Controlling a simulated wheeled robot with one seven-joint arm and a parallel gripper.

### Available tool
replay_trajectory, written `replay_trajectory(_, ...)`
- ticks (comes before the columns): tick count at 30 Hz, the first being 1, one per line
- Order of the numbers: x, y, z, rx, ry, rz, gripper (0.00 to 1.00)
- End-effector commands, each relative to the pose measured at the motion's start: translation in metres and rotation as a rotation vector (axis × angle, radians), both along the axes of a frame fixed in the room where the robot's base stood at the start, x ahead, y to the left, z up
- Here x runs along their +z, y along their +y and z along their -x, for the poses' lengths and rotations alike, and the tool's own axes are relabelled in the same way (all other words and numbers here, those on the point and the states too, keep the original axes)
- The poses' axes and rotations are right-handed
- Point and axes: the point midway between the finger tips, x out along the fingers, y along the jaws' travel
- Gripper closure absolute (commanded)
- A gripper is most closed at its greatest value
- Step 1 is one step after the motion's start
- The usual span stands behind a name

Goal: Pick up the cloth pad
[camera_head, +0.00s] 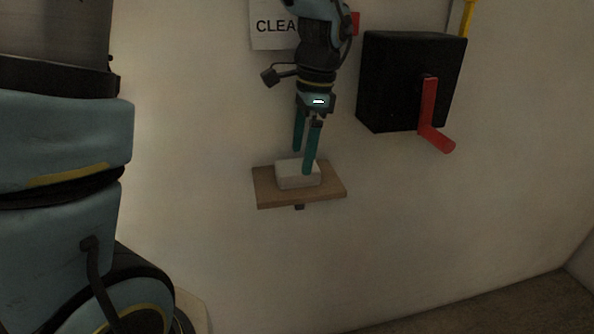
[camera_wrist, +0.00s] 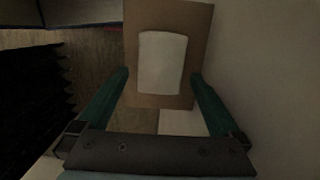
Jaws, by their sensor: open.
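The cloth pad (camera_head: 296,177) is a small pale block with rounded edges. It lies on a small wooden shelf (camera_head: 265,196) fixed to the wall. My gripper (camera_head: 305,162) points down just over the pad, with its two green fingers apart. In the wrist view the pad (camera_wrist: 162,62) shows whole on the shelf (camera_wrist: 199,40), lying between the lines of my open fingers (camera_wrist: 160,76). Nothing is held.
A black box (camera_head: 395,85) with a red crank handle (camera_head: 432,120) is on the wall right of my gripper. A white sign (camera_head: 270,28) reading "CLEA" hangs behind my arm, partly hidden. The wall below the shelf is bare. The floor (camera_head: 520,308) shows at the lower right.

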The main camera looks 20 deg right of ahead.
Motion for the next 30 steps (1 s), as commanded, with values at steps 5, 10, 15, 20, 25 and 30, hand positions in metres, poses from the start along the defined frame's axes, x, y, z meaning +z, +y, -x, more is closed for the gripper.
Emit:
replay_trajectory(5,-0.025,0.008,-0.002,0.001,0.002,-0.003,0.0)
replay_trajectory(10,-0.036,0.009,-0.002,0.001,0.0,-0.001,0.0)
replay_trajectory(15,-0.037,0.008,-0.002,0.001,-0.001,0.0,0.0)
replay_trajectory(20,-0.036,0.008,-0.002,0.001,-0.001,0.0,0.16)
replay_trajectory(25,-0.036,0.008,-0.002,0.001,-0.001,0.0,0.35)
replay_trajectory(30,-0.036,0.008,-0.002,0.001,0.0,0.0,0.54)
